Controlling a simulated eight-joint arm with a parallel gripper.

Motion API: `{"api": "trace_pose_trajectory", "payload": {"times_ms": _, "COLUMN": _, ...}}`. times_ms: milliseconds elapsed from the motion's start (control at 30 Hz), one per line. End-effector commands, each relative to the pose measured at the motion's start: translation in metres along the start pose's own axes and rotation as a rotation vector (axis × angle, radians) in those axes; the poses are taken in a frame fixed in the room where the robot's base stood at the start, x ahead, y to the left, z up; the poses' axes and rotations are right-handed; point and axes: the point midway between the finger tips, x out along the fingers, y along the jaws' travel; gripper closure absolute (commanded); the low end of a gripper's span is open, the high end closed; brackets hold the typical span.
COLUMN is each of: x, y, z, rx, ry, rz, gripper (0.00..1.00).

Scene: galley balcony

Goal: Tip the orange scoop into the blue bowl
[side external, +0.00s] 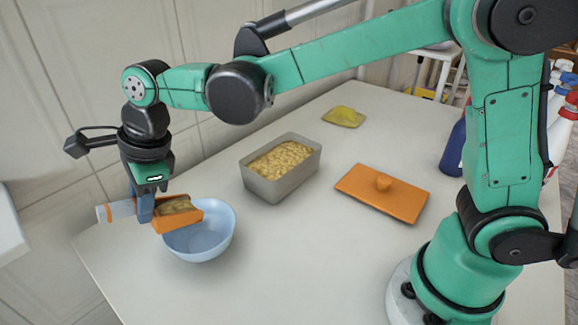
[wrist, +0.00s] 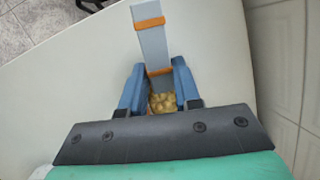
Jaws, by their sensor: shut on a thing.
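My gripper (side external: 145,217) is shut on the orange scoop (side external: 178,222), near where its grey handle (side external: 120,209) begins. The scoop points right and holds yellowish pieces. Its front end is over the left and back part of the blue bowl (side external: 205,250), which stands upright on the table. The visible inside of the bowl looks empty; part is hidden behind the scoop. In the wrist view, my gripper's blue fingers (wrist: 159,66) flank the handle (wrist: 152,42), with the yellowish pieces (wrist: 162,103) just below. The bowl does not show there.
A grey metal tin (side external: 262,185) full of yellowish pieces stands behind and right of the bowl. An orange lid with a knob (side external: 360,194) lies right of it. A yellow cloth or sponge (side external: 343,116) lies farther back. Bottles (side external: 452,150) stand at right. The front white table (side external: 300,270) is clear.

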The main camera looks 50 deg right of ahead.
Motion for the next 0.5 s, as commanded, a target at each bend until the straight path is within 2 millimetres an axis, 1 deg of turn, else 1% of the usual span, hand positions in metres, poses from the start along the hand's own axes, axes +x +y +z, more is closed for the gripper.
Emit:
{"api": "trace_pose_trajectory", "payload": {"times_ms": 33, "x": -0.0027, "y": -0.0008, "z": -0.003, "rx": 0.008, "ry": -0.024, "rz": -0.001, "gripper": 1.0}}
{"api": "trace_pose_trajectory", "payload": {"times_ms": 200, "x": -0.0081, "y": -0.0017, "z": -0.0059, "rx": 0.022, "ry": -0.096, "rz": -0.002, "gripper": 1.0}}
{"api": "trace_pose_trajectory", "payload": {"times_ms": 500, "x": -0.0095, "y": -0.0019, "z": -0.0068, "rx": 0.025, "ry": -0.116, "rz": -0.002, "gripper": 1.0}}
